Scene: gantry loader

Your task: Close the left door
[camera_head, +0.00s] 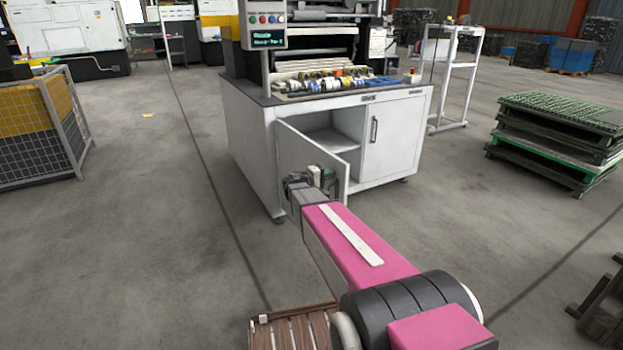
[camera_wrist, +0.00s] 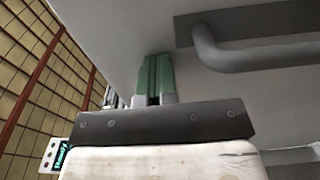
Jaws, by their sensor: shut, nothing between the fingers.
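The left door (camera_head: 290,150) of the white cabinet stands open, swung out from its left side. Its outer face, with a grey bar handle (camera_wrist: 262,42), shows in the wrist view. My gripper (camera_head: 322,172) is at this outer face, close to the handle and the door's free edge. In the wrist view its green fingers (camera_wrist: 154,78) are together with nothing between them, to the left of the handle. The fingertips reach up to the door panel (camera_wrist: 110,35); I cannot tell whether they touch it. My arm hides the lower part of the door.
The right door (camera_head: 393,138) of the cabinet is shut. A shelf (camera_head: 330,141) shows inside the open left side. A wire cage (camera_head: 45,125) stands at left, stacked pallets (camera_head: 560,140) at right. A wooden pallet (camera_head: 295,328) is low in front.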

